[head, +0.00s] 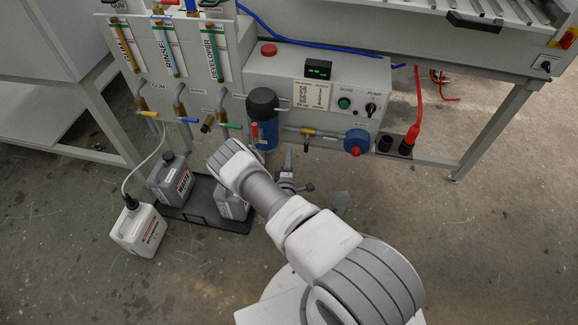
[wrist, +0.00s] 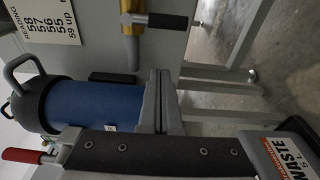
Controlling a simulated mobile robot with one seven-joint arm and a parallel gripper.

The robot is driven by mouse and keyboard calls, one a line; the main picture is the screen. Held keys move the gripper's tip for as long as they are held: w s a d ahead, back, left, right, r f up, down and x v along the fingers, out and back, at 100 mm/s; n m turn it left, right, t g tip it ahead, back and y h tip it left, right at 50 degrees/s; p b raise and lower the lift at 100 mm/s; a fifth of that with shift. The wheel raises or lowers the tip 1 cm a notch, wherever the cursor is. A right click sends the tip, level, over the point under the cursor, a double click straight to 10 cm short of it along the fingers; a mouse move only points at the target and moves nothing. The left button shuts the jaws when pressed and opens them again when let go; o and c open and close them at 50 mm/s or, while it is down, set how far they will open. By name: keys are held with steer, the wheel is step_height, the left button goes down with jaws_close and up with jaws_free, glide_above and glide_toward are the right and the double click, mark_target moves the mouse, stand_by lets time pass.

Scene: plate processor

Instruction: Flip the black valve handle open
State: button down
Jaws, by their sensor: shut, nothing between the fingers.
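The black valve handle (wrist: 167,21) shows in the wrist view at the top, sticking out to the right from a brass valve (wrist: 131,42). In the head view, the handle (head: 307,141) is a small dark piece under the pipe on the plate processor's front. My gripper (wrist: 162,74) is shut and empty, with its fingertips below the handle in the wrist view and apart from it. In the head view, my gripper (head: 288,154) is partly hidden behind my arm, below the pipe and the blue filter.
A blue filter housing (wrist: 88,103) with a dark cap stands close to my gripper. A red handle (wrist: 22,155) is at lower left in the wrist view. Waste containers (head: 172,181) stand in a black tray (head: 205,213).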

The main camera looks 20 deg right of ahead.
mark_target(306, 145)
steer(key=shift+w+d+b, duration=0.15)
steer(key=shift+d+b, duration=0.25)
steer(key=shift+d, duration=0.75)
steer(key=shift+w+d+b, duration=0.15)
steer(key=shift+d+b, duration=0.25)
steer(key=shift+d, duration=0.7)
steer(key=shift+s+n, duration=0.1)
steer(key=shift+n, duration=0.2)
